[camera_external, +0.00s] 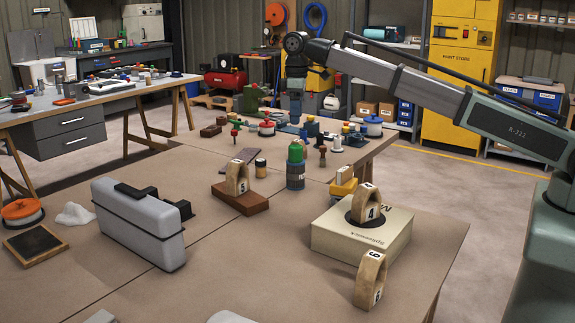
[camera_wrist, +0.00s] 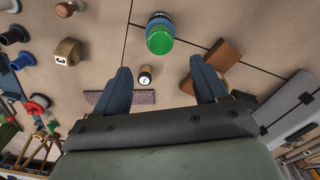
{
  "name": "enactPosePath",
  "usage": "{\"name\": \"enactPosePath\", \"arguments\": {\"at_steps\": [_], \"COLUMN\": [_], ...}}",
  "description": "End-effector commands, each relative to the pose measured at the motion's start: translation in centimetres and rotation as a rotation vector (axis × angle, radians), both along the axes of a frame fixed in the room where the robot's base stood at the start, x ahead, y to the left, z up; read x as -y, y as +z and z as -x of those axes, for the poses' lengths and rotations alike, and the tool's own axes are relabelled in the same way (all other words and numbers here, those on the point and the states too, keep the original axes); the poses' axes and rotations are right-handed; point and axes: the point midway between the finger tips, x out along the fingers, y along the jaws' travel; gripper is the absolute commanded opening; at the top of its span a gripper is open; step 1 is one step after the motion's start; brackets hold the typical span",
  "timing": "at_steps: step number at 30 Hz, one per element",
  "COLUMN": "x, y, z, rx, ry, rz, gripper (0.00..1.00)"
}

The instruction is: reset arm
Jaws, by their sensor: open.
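My arm reaches in from the right of the external view, extended over the table. My gripper (camera_external: 295,112) points down above the far part of the workbench (camera_external: 330,205), among small items. In the wrist view my gripper (camera_wrist: 160,66) has its two blue fingers wide apart with nothing held between them. A small wood-and-black cylinder (camera_wrist: 145,75) and a speckled flat strip (camera_wrist: 105,98) show beyond the gap, on the bench. A green-topped can (camera_wrist: 160,40) stands past the fingertips; it also shows in the external view (camera_external: 296,165).
A grey case (camera_external: 140,222) stands at the left. A wooden ring marked 5 (camera_external: 237,178) is on a brown brick (camera_external: 240,201). Another ring (camera_external: 366,204) sits on a cream box (camera_external: 350,238); a third ring (camera_external: 370,282) stands in front. The front middle is mostly clear.

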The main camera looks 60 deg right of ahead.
Motion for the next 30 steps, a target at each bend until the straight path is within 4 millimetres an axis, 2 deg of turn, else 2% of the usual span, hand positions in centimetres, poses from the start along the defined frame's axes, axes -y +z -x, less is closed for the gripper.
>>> {"name": "enactPosePath", "arguments": {"at_steps": [7, 11, 14, 21, 24, 30], "x": [0.1, 1.6, 4.0, 11.1, 13.3, 15.9], "y": [-0.2, -2.3, -5.9, -15.8, -19.1, -24.9], "z": [0.1, 1.2, 3.0, 8.9, 11.1, 15.2], "rx": [0.000, 0.011, 0.031, 0.091, 0.101, 0.090], "ry": [0.003, 0.043, 0.118, 0.371, 0.447, 0.519], "rz": [0.000, 0.005, 0.013, 0.061, 0.081, 0.098], "gripper": [0.72, 0.72, 0.72, 0.72, 0.72, 0.72]}}
